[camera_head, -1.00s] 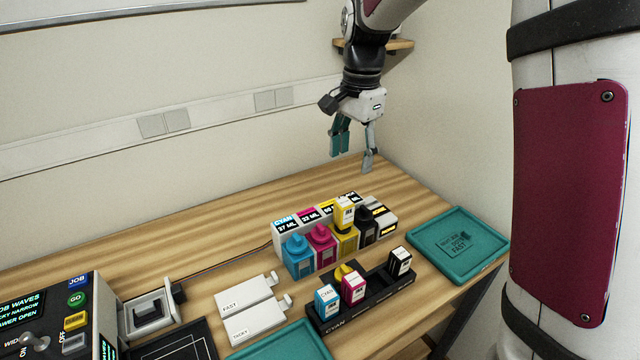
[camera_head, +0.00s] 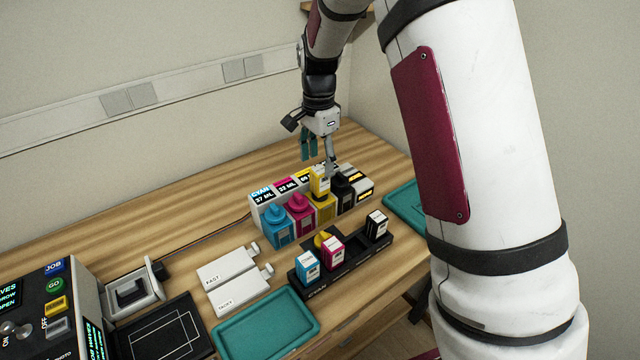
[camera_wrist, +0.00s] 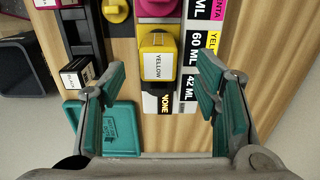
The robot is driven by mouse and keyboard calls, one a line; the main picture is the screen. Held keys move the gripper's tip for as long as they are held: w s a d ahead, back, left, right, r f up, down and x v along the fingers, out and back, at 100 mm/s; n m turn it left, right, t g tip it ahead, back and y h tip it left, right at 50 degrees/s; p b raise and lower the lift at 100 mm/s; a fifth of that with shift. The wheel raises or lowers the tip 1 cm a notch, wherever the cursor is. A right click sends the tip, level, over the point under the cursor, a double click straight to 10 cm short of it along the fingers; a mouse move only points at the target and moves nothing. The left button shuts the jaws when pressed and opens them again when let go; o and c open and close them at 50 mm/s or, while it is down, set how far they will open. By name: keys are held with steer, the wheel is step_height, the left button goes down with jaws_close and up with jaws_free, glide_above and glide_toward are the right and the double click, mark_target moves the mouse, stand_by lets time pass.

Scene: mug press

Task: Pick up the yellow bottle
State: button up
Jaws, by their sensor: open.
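The yellow bottle (camera_head: 320,182), small with a white label, stands on top of the larger yellow tank (camera_head: 324,207) in the row of colour tanks. In the wrist view the bottle (camera_wrist: 158,65) shows from above, its label reading YELLOW. My gripper (camera_head: 319,158) is open just above and behind the bottle in the head view. In the wrist view the spread teal fingers of my gripper (camera_wrist: 163,80) lie left and right of the bottle, with gaps on both sides. Neither finger appears to touch it.
Cyan (camera_head: 278,227), magenta (camera_head: 300,213) and black (camera_head: 343,193) tanks stand in the same row, before a labelled display block (camera_head: 263,197). A black rack (camera_head: 343,268) with small bottles is in front. Teal trays lie right (camera_head: 403,207) and front (camera_head: 265,325).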

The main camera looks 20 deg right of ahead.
mark_target(320, 170)
steer(key=shift+d+f+p, duration=0.1)
steer(key=shift+f+p, duration=0.2)
steer(key=shift+f, duration=2.1)
jaws_close()
